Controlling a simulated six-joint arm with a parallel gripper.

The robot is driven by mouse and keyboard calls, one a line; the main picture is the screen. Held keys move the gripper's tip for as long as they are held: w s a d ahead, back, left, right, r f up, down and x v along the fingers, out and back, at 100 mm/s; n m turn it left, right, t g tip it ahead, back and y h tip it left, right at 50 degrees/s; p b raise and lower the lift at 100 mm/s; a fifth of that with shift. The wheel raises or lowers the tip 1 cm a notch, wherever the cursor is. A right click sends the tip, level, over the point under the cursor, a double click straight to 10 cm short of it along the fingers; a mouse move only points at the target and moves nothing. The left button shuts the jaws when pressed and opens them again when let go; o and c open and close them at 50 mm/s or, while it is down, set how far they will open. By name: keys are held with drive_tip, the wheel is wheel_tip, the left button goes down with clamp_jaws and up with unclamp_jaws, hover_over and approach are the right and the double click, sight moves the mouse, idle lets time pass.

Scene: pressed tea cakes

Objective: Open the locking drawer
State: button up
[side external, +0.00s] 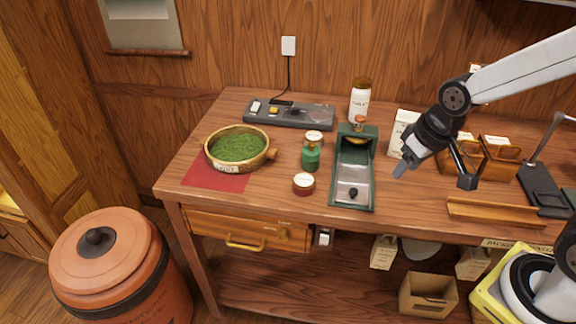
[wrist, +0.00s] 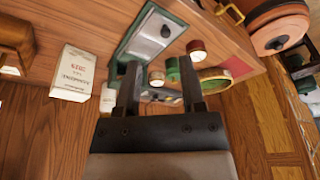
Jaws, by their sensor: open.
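The wooden drawer (side external: 212,225) sits under the left part of the table top and looks shut. Its brass handle (side external: 245,244) is on the front; a brass handle also shows at the top of the wrist view (wrist: 232,13). A small pale box-like fitting (side external: 324,237) is just right of the drawer; I cannot tell whether it is the lock. My gripper (side external: 433,175) is open and empty above the right half of the table, well away from the drawer. Its two fingers also show in the wrist view (wrist: 159,63).
A green-framed tray device (side external: 354,186), a green jar (side external: 311,157) and a red-brown tin (side external: 304,184) stand mid-table. A bowl of green leaves (side external: 238,148) sits on a red cloth (side external: 215,179). A lidded orange bin (side external: 120,265) stands on the floor left of the drawer.

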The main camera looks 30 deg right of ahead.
drive_tip(key=w+a+m+t, duration=0.6)
drive_tip(key=w+a+m, duration=0.25)
drive_tip(key=a, duration=0.45)
drive_tip(key=w+a+m+t, duration=0.75)
drive_tip(key=a+m, duration=0.25)
drive_tip(key=a, duration=0.3)
approach(246, 248)
drive_tip(key=w, duration=0.3)
drive_tip(key=shift+a+f+m+g, duration=0.1)
drive_tip(key=shift+f+m+g, duration=0.05)
drive_tip(key=shift+m+g, duration=0.15)
drive_tip(key=shift+w, duration=0.15)
drive_tip(key=shift+w+f, duration=0.2)
drive_tip(key=shift+w, duration=1.05)
drive_tip(key=shift+w+f, duration=0.2)
drive_tip(key=shift+w, duration=1.05)
drive_tip(key=shift+w+f, duration=0.15)
drive_tip(key=shift+w, duration=1.05)
